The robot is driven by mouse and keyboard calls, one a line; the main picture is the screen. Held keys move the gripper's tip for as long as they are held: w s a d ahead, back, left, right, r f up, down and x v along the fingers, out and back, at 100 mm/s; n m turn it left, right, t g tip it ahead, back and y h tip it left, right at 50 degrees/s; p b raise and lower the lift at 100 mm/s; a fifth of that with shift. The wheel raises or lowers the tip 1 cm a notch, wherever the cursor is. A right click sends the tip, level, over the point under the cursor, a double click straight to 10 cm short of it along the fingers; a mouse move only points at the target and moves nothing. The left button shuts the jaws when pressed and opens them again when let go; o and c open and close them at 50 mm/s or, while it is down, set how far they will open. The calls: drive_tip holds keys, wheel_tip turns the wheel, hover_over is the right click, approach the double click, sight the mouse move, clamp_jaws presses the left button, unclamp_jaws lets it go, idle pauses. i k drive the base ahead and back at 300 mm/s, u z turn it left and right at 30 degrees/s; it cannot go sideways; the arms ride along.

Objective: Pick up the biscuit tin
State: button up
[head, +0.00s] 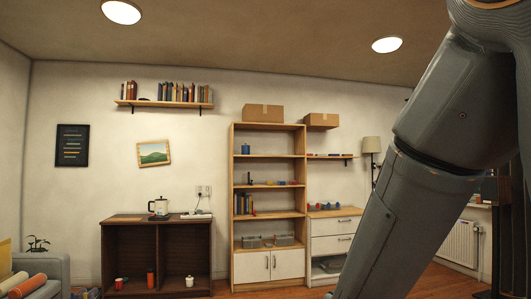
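I cannot pick out a biscuit tin for certain in the head view. A small blue canister (245,149) stands on the upper shelf of the tall wooden bookcase. In the dark brown cabinet there are a small red container (119,284), an orange-red cylinder (151,278) and a small white jar (189,281). All are too small to tell more. My grey arm crosses the right side of the picture and runs out at the bottom edge. My gripper is not in view.
The bookcase (232,200) stands against the back wall, beside a white drawer unit (330,245). A grey sofa (56,268) is at the left, a radiator (458,243) at the right. My arm hides part of the right side.

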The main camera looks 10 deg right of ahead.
sight(244, 149)
drive_tip(key=u, duration=1.45)
drive_tip(key=i, duration=3.95)
drive_tip(key=z, duration=1.9)
drive_tip(key=i, duration=2.35)
